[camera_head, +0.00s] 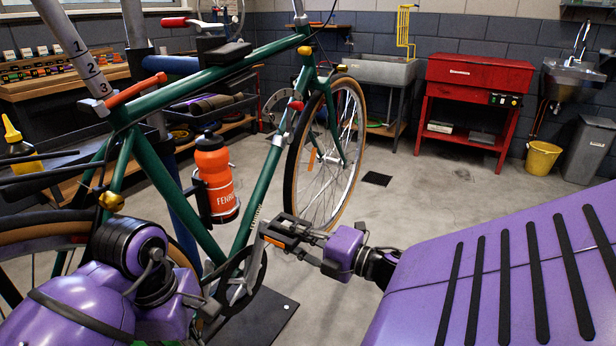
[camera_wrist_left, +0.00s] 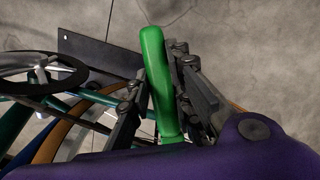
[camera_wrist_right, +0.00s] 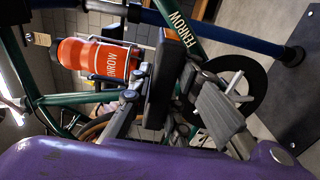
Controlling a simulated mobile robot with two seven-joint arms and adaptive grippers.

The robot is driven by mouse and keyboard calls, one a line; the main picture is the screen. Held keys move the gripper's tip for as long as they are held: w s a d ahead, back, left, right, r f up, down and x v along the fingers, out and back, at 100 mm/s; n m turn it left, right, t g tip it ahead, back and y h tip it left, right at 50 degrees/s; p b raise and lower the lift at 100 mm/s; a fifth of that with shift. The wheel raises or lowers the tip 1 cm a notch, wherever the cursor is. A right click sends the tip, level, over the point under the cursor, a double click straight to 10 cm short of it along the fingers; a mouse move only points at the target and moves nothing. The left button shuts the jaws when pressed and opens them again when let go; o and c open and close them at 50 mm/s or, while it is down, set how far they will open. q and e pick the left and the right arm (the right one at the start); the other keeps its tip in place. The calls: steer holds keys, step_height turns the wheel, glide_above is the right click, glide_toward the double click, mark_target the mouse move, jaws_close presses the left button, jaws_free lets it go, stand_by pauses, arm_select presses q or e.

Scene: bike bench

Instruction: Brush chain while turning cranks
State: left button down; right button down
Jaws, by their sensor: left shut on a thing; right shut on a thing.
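The green bike's black chainring and crank (camera_head: 240,275) show low in the head view; the chainring (camera_wrist_left: 70,72) also shows at the left of the left wrist view. My right gripper (camera_head: 292,238) is shut on the black pedal (camera_head: 280,233), which lies between its fingers in the right wrist view (camera_wrist_right: 160,80). My left gripper (camera_wrist_left: 156,80) is shut on a smooth green handle (camera_wrist_left: 153,55), seemingly the brush's. Its bristles are hidden, and in the head view my left wrist covers most of that gripper. I cannot make out the chain clearly.
The bike frame (camera_head: 150,155) is clamped on a stand (camera_head: 78,45), with an orange bottle (camera_head: 214,175) on it. The front wheel (camera_head: 325,150) stands beyond. A dark stand base plate (camera_head: 265,315) lies on the floor. A red cabinet (camera_head: 475,85) and yellow bucket (camera_head: 541,160) are far off.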

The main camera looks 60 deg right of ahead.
steer(key=a+f, duration=0.2)
steer(key=a, duration=0.8)
steer(key=a+f, duration=0.3)
steer(key=a, duration=0.7)
arm_select(q)
steer(key=shift+r, duration=0.1)
arm_select(e)
step_height(320, 180, down, 19)
steer(key=a, duration=0.1)
steer(key=d+f, duration=0.4)
steer(key=d, duration=0.5)
steer(key=d+f, duration=0.4)
steer(key=d, duration=0.5)
steer(key=d+r, duration=1.3)
steer(key=r, duration=0.3)
steer(key=shift+d+r, duration=0.2)
steer(key=shift+r, duration=0.2)
